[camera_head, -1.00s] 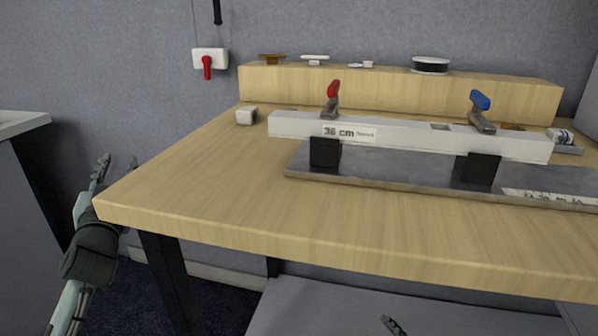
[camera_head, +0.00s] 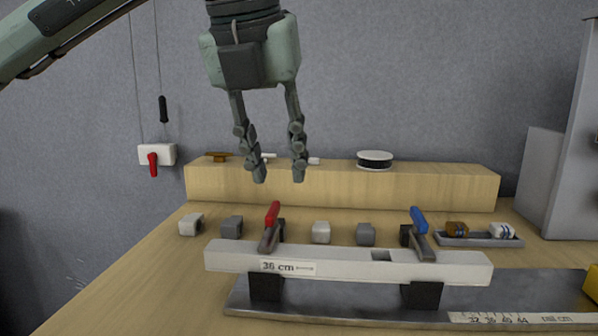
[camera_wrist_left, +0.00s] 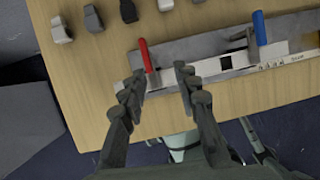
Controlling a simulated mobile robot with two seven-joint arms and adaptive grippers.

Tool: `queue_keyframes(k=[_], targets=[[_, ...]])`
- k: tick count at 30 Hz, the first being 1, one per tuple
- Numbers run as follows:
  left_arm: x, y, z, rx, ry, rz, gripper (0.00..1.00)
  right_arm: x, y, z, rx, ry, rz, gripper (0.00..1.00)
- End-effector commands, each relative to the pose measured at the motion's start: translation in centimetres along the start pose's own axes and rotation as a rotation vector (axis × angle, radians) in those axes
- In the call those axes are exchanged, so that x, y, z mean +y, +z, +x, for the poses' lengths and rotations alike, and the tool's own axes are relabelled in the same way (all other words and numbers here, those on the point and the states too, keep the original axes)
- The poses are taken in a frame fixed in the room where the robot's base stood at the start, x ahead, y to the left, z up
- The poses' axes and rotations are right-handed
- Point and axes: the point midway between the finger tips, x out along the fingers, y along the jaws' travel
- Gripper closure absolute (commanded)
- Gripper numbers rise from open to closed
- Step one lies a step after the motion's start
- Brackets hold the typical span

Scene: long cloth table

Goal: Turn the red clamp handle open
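The red clamp handle (camera_head: 272,214) stands up, slightly tilted, on a grey clamp at the left part of the pale bar (camera_head: 340,264). It also shows in the left wrist view (camera_wrist_left: 145,55), nearer the left one of the two fingers. My left gripper (camera_head: 279,177) is open and empty, fingers pointing down, above the handle and apart from it in the head view. A blue handle (camera_head: 419,220) stands on a second clamp to the right. My right gripper is outside the head view; dark finger-like parts low in the left wrist view may be it.
Several small grey and white blocks, one a white block (camera_head: 190,224), stand behind the bar. A grey tray (camera_head: 480,240) lies behind right. A wooden ledge (camera_head: 430,187) carries a spool (camera_head: 375,160). The front-left tabletop is clear.

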Motion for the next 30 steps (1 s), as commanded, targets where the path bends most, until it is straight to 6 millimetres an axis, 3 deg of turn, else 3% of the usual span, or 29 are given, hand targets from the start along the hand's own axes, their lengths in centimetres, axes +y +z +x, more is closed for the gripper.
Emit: queue_keyframes(k=[3,7,21,30], targets=[[1.4,0.3,-0.9,-0.015,0.088,-0.02,0.69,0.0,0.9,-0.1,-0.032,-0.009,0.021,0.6],[1.7,0.3,-0.5,-0.014,0.097,-0.022,0.69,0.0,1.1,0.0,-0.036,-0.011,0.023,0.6],[2.2,0.3,6.0,-0.012,0.092,-0.019,0.69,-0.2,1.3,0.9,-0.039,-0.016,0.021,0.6],[2.2,0.3,6.9,-0.014,0.091,-0.019,0.69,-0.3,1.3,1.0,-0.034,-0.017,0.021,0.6]])
